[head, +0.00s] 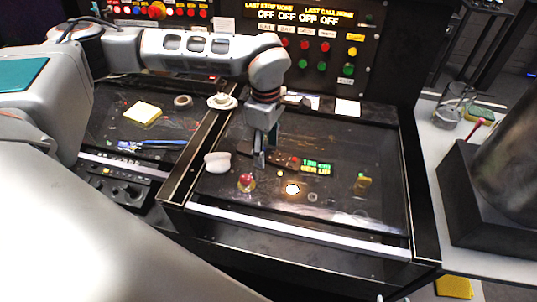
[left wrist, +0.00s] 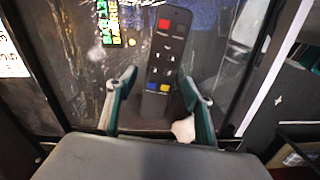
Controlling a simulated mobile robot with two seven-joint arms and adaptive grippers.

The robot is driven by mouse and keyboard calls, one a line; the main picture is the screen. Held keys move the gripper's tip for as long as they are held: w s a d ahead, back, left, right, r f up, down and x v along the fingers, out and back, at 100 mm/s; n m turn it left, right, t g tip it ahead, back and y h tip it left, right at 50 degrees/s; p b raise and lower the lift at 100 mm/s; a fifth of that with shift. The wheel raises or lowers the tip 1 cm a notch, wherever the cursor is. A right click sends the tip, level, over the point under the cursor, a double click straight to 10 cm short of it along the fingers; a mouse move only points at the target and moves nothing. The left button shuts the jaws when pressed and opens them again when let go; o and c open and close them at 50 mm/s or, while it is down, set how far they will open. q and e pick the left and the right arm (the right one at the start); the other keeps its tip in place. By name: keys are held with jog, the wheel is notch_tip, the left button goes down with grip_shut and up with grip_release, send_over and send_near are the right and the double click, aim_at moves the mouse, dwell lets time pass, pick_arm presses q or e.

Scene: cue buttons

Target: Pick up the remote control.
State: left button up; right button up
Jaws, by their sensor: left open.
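The remote control (left wrist: 168,50) is dark, with a red button at its far end and yellow and blue buttons near its lower end. It lies on the black console panel; in the head view it is a thin dark shape (head: 285,158), partly hidden by my left gripper (head: 260,158). My left gripper also shows in the left wrist view (left wrist: 158,90), open and pointing down. Its two fingers stand on either side of the remote's lower end in that view, not closed on it. I cannot tell the exact height gap. My right gripper is in neither view.
A white cup (head: 217,162) lies left of the gripper. A red button (head: 247,180), a lit round button (head: 292,189) and a yellowish switch (head: 362,183) sit on the panel. A green display (head: 317,167) is to the right. The panel's right part is mostly clear.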

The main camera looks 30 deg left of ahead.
pick_arm(q)
jog(key=shift+f, duration=0.3)
jog(key=c, duration=1.3)
jog(key=shift+o, duration=0.2)
jog(key=shift+r, duration=0.1)
